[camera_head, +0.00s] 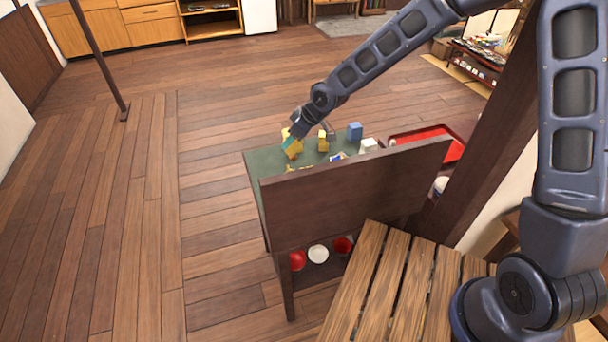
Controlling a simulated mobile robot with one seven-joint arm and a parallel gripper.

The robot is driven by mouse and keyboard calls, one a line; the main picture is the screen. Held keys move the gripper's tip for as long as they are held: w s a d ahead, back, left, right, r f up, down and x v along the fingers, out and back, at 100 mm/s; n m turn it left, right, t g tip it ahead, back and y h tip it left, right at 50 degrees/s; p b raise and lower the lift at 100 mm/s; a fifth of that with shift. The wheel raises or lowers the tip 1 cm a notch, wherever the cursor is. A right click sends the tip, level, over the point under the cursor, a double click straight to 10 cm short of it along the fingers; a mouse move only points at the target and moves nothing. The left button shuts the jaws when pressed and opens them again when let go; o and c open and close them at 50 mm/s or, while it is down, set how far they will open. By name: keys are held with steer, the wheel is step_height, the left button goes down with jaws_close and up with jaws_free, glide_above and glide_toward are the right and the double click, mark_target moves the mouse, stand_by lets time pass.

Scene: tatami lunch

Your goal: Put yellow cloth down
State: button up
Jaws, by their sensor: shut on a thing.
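The yellow cloth (293,150) hangs at the left end of the dark green tabletop. My gripper (296,136) is above that end of the table and shut on the cloth. The fingers are small in this view and partly hidden by the cloth. I cannot tell whether the cloth's lower edge touches the tabletop (262,165).
A small yellow object (323,143), a blue block (355,132) and a white item (368,145) stand to the right. A red tray (440,136) lies beyond. A raised dark wooden panel (350,195) hides the near tabletop. Red and white bowls (318,254) sit below.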

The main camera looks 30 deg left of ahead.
step_height(320, 180, down, 17)
stand_by(0.6)
steer(key=shift+f, duration=0.1)
steer(key=o, duration=0.8)
steer(key=shift+c, duration=0.2)
steer(key=shift+d+r, duration=0.2)
steer(key=shift+r, duration=0.3)
steer(key=v, duration=1.1)
steer(key=shift+w+d+r, duration=0.1)
